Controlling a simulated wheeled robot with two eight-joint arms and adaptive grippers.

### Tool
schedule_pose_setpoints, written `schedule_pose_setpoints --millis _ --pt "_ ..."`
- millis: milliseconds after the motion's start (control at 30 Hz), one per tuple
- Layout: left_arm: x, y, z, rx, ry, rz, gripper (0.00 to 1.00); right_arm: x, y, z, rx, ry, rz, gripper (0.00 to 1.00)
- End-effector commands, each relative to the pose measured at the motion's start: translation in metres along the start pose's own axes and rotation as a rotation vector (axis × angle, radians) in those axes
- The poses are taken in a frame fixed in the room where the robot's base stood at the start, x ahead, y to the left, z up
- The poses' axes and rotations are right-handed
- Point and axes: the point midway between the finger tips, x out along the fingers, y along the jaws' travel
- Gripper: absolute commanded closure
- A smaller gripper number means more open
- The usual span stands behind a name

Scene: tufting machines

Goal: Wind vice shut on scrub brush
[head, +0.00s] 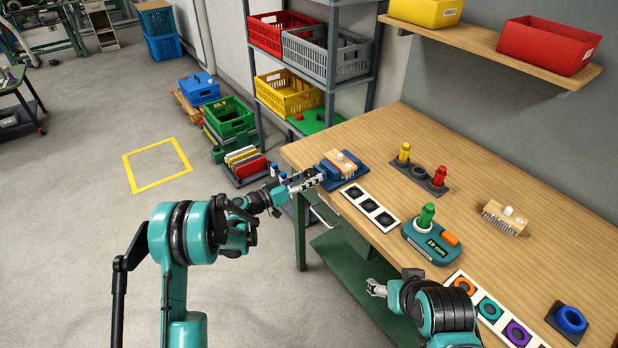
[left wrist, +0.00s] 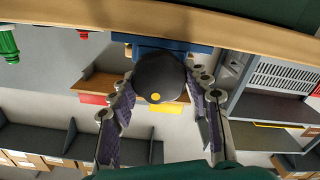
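A blue vice (head: 352,176) sits at the far left corner of the workbench. A scrub brush (head: 339,161) with a wooden back and a pale knob rests in it; the gap between jaws and brush cannot be made out. In the left wrist view, the vice's dark round winding knob (left wrist: 160,78) with a yellow dot faces me. My left gripper (head: 316,178) is at the vice's front.
Another scrub brush (head: 505,217) lies bristles down on the workbench (head: 465,155). A white strip with dark pads (head: 370,208), a teal gauge with a green handle (head: 430,240), and a holder with yellow and red plugs (head: 420,174) stand nearby. A crate rack (head: 382,50) stands behind.

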Motion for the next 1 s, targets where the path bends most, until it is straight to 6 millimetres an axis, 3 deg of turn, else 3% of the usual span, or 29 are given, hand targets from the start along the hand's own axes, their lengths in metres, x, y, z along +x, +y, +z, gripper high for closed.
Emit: schedule_pose_setpoints --millis 367,1000 --pt "0.0 0.0 0.0 0.067 0.0 0.0 0.81 0.002 0.0 0.002 0.0 0.0 0.0 0.31" --pt "0.0 0.002 0.001 0.562 0.0 0.0 0.81 0.013 0.0 0.009 0.0 0.0 0.0 0.31"
